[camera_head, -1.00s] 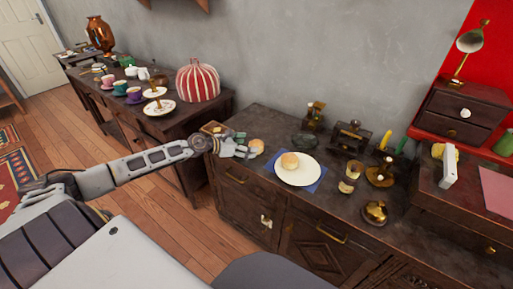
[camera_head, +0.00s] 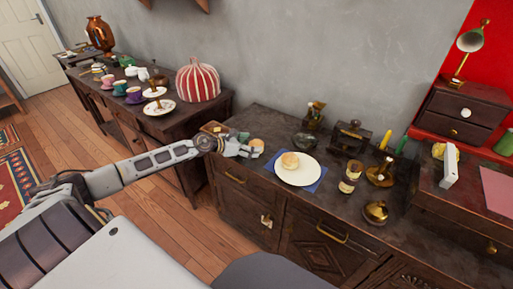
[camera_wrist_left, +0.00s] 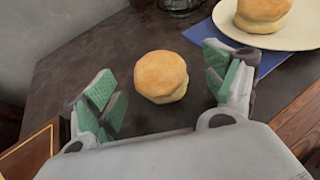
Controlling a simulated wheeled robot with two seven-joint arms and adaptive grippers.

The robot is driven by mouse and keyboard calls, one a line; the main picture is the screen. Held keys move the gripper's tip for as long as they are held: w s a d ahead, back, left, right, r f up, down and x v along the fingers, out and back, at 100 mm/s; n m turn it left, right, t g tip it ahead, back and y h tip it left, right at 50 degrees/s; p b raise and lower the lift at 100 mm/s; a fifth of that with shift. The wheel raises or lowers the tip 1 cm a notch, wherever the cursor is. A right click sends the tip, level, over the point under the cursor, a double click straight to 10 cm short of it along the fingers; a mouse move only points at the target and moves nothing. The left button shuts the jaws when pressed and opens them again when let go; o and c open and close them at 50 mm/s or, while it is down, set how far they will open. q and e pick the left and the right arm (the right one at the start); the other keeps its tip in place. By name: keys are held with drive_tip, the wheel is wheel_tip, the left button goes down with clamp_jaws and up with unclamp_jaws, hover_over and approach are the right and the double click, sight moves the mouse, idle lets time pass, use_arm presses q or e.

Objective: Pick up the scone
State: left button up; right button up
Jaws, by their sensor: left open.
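A round golden scone (camera_wrist_left: 161,77) sits on the dark cabinet top, between the spread fingers of my left gripper (camera_wrist_left: 166,92) in the left wrist view. The fingers have green pads, are open, and stand apart from the scone on both sides. In the head view, my left gripper (camera_head: 250,151) is low over the cabinet's left end and partly hides this scone. A second scone (camera_head: 290,161) lies on a white plate (camera_head: 311,173); it also shows at the top right of the left wrist view (camera_wrist_left: 262,12). My right gripper is not in view.
The plate rests on a blue mat (camera_head: 318,187) just right of the gripper. A wooden box (camera_head: 214,128) stands close by on the left. A jar (camera_head: 349,178) and brass items (camera_head: 376,211) stand farther right.

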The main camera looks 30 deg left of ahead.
sight(252, 144)
use_arm(q)
drive_tip(key=shift+w+f, duration=0.1)
drive_tip(key=shift+w, duration=0.15)
drive_tip(key=shift+w+d+f, duration=0.15)
drive_tip(key=shift+w+d, duration=0.05)
drive_tip(key=shift+w, duration=0.15)
drive_tip(key=shift+w+d+f, duration=0.15)
drive_tip(key=shift+w, duration=0.2)
drive_tip(key=shift+w+d+f, duration=0.2)
drive_tip(key=shift+w, duration=0.15)
drive_tip(key=shift+w+d, duration=0.1)
drive_tip(key=shift+w, duration=0.05)
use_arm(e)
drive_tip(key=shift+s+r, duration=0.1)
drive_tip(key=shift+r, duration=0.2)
use_arm(q)
drive_tip(key=shift+c, duration=0.4)
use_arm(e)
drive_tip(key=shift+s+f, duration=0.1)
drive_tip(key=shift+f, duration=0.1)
use_arm(q)
drive_tip(key=c, duration=1)
drive_tip(key=shift+c, duration=0.2)
